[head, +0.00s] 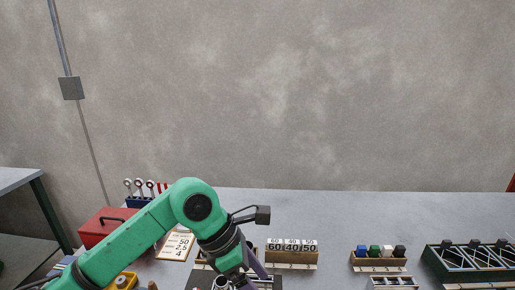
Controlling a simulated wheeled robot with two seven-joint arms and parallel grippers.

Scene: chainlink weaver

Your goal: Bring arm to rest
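My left arm, green with a dark wrist, comes in from the lower left and bends down over the workbench (330,215). My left gripper (237,284) is at the bottom edge of the head view, above a dark item on the bench. Its fingertips are cut off or hidden, so whether it is open or holds anything cannot be told. My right arm and gripper are not in view.
A numbered box (292,253), a tray of coloured pieces (378,262) and a dark green rack (472,262) stand to the right.

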